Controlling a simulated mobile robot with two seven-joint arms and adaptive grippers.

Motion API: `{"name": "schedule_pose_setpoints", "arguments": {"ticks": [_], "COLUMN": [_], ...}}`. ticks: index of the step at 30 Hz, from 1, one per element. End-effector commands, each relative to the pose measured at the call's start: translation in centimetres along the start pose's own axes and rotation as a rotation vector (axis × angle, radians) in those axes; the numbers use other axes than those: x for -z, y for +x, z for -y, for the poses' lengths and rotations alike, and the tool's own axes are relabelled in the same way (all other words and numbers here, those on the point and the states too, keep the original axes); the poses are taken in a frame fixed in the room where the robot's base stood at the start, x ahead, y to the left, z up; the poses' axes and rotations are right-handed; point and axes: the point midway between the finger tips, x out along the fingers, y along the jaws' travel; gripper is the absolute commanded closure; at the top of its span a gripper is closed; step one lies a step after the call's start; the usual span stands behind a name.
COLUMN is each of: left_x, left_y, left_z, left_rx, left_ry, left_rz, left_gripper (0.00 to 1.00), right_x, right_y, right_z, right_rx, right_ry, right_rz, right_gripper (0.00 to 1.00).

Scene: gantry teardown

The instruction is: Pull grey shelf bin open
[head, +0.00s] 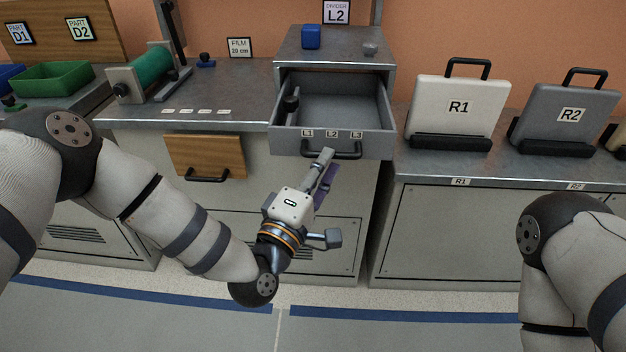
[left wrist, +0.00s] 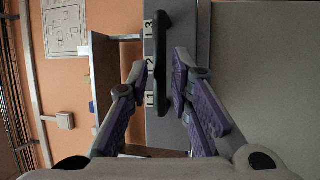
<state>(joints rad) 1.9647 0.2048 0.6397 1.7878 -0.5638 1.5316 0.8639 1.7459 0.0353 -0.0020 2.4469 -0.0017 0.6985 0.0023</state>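The grey shelf bin (head: 350,120) stands pulled out of its grey housing below the L2 sign, with its inside showing. A black handle (head: 346,156) is on its front, below several small white labels. My left gripper (head: 325,162) reaches up to the handle from below. In the left wrist view its two purple-sided fingers (left wrist: 161,68) are apart, one on each side of the black handle (left wrist: 160,30). Narrow gaps seem to show beside the handle; firm contact is not visible. My right arm shows at the lower right, but its gripper is out of frame.
A dark object (head: 291,103) lies in the bin's left side. A blue block (head: 311,37) and a small grey piece (head: 370,49) sit on the housing. A wooden drawer front (head: 208,157) is left of my gripper. Cases R1 (head: 456,107) and R2 (head: 566,115) stand right.

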Motion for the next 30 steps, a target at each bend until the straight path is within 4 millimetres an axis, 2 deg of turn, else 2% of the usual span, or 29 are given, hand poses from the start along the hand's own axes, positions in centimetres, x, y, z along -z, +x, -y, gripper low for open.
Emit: {"name": "schedule_pose_setpoints", "arguments": {"ticks": [1,6,10,15,26,28,29,30], "left_x": [0.0,0.0,0.0,0.0,0.0,-0.6,-1.1,-2.0], "left_y": [-1.5,-6.0,-8.1,-9.0,-9.0,-9.6,-10.2,-11.5], "left_z": [0.1,0.1,0.1,0.0,0.1,0.9,1.9,3.6], "left_rx": [0.005,0.005,0.002,0.001,0.003,0.051,0.099,0.188], "left_ry": [-0.003,-0.003,-0.001,-0.001,0.001,0.027,0.053,0.103], "left_rz": [0.001,0.000,0.001,-0.001,0.001,0.026,0.050,0.098], "left_gripper": [0.80,0.80,0.80,0.80,0.80,0.80,0.80,0.80], "right_x": [0.0,0.0,0.0,0.0,0.0,0.1,0.1,0.3], "right_y": [0.0,0.0,0.0,0.0,0.0,-0.2,-0.4,-0.8], "right_z": [0.0,0.0,0.0,0.0,0.0,0.0,0.0,0.0], "right_rx": [0.000,0.000,0.000,0.000,0.000,0.001,0.001,0.001], "right_ry": [0.000,0.000,0.000,0.000,0.000,0.000,0.000,0.000], "right_rz": [0.000,0.000,0.000,0.000,0.000,-0.005,-0.010,-0.018], "right_gripper": [0.60,0.60,0.60,0.60,0.60,0.60,0.60,0.60]}}
